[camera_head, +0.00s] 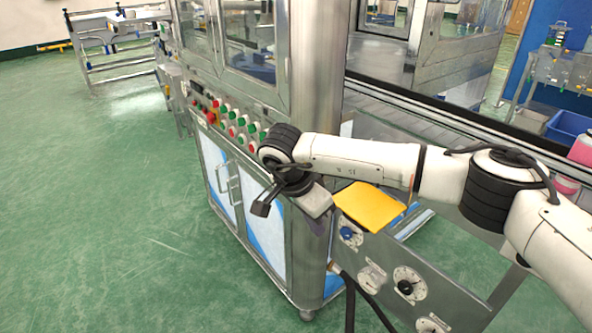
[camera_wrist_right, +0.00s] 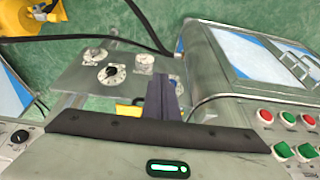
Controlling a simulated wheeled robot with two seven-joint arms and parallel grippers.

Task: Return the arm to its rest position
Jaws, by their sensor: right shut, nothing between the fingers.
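My right arm reaches in from the right in the head view, stretched across the front of the steel crimping machine (camera_head: 316,75). My right gripper (camera_head: 262,207) is beside the machine's button panel (camera_head: 228,122), pointing down and to the left. Its fingers are shut with nothing between them. In the right wrist view the dark closed fingers (camera_wrist_right: 162,98) stick out from the gripper body, with the dial panel (camera_wrist_right: 105,75) behind them. My left gripper is not in view.
Red and green buttons (camera_wrist_right: 285,118) sit close to the gripper's right in the right wrist view. A yellow plate (camera_head: 369,206) and a panel with knobs (camera_head: 405,284) lie below my forearm. Open green floor (camera_head: 100,220) spreads to the left.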

